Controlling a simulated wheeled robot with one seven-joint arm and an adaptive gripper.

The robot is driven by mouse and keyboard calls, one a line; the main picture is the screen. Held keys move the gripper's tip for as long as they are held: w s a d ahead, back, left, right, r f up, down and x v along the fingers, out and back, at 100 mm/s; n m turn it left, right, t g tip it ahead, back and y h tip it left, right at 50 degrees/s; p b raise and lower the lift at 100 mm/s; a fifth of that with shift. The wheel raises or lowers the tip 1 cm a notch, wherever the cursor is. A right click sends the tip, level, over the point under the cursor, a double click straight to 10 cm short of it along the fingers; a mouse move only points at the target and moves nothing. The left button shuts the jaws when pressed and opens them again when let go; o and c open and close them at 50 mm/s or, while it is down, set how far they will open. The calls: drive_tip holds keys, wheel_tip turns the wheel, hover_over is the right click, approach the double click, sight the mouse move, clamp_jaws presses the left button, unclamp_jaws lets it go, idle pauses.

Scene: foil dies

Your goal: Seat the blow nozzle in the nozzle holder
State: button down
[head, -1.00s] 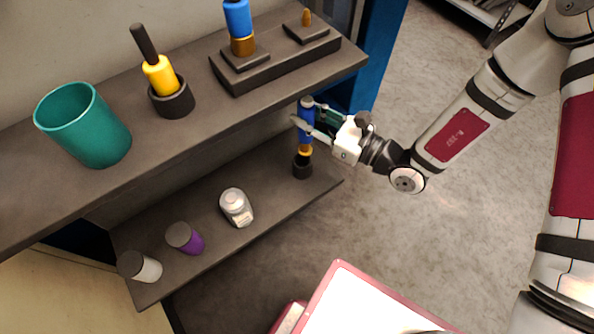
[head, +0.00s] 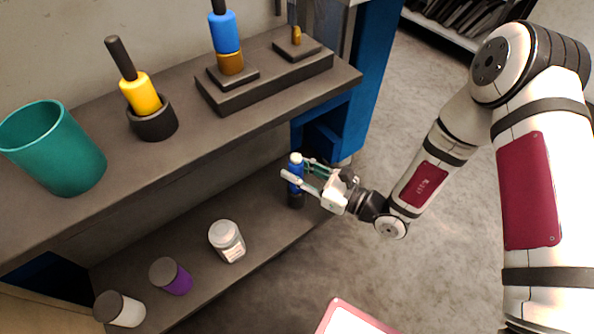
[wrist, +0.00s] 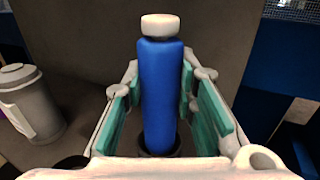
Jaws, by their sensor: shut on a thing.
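The blow nozzle (head: 296,170) is a blue cylinder with a white cap, upright at the right end of the lower shelf. My gripper (head: 299,173) is shut on its blue body from the right. The dark nozzle holder (head: 295,199) is directly under it, and the nozzle's lower end is hidden in it. In the wrist view the nozzle (wrist: 161,95) stands upright between the two green-padded fingers (wrist: 160,105). The holder's dark rim (wrist: 172,151) shows at its foot, partly covered by my gripper. I cannot tell whether it rests on the holder's bottom.

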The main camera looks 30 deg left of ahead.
drive_tip(key=c, duration=1.3)
unclamp_jaws()
drive_tip(key=shift+f, duration=0.1)
drive_tip(key=shift+d+r, duration=0.2)
drive_tip(key=d+p, duration=0.3)
drive_tip(key=d, duration=0.8)
drive_tip(key=shift+d, duration=0.3)
